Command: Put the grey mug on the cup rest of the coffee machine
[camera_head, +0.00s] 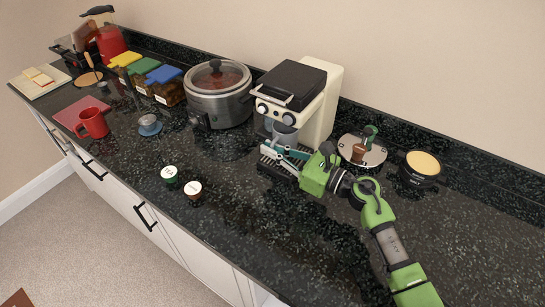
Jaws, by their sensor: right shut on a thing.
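The coffee machine (319,101), cream with a dark top, stands against the wall at the middle of the counter. Its slatted cup rest (270,166) juts out at the front. The grey mug (284,133) is in the machine's front opening, above the cup rest. My right gripper (287,152) reaches in from the right and is shut on the grey mug. The fingers cover its lower part, so I cannot tell whether its base touches the cup rest. My left gripper is out of view.
A silver slow cooker (219,102) stands left of the machine. A round stand (362,150) and a dark round tin (420,168) are to its right. Two small capsules (169,173) (193,189) lie near the front edge. A red mug (92,123) is farther left.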

